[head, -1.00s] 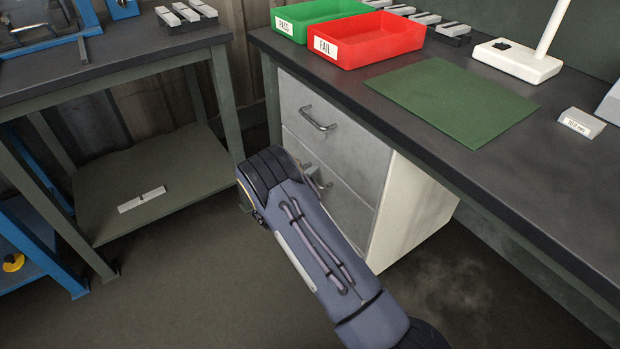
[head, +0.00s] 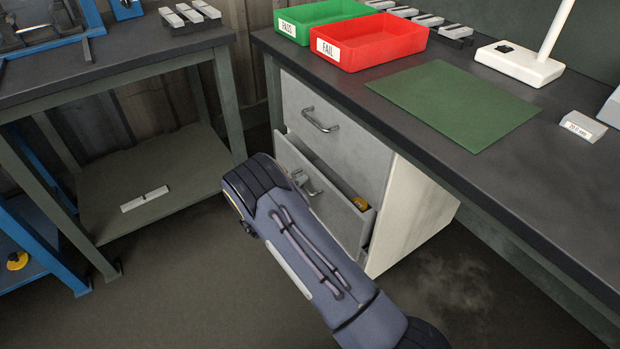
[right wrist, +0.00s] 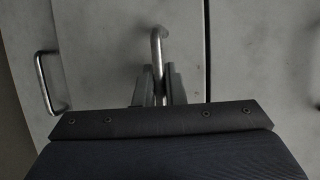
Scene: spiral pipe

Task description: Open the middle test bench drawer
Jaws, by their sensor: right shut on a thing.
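The test bench drawer unit (head: 412,212) stands under the bench, with a grey top drawer (head: 345,148) that is closed. The middle drawer (head: 338,205) below it is partly pulled out, and a yellow item (head: 361,203) shows inside at its right end. My right gripper (head: 303,183) is at the middle drawer's handle; my own arm hides part of the drawer front. In the right wrist view its two fingers (right wrist: 160,88) are shut on the metal drawer handle (right wrist: 158,45). The top drawer's handle (head: 320,121) is free. My left gripper is not in view.
The bench top (head: 560,190) carries a green PASS bin (head: 325,14), a red FAIL bin (head: 375,45) and a green mat (head: 452,103). A second table (head: 120,70) with a lower shelf stands at the left. The floor in front of the drawers is clear.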

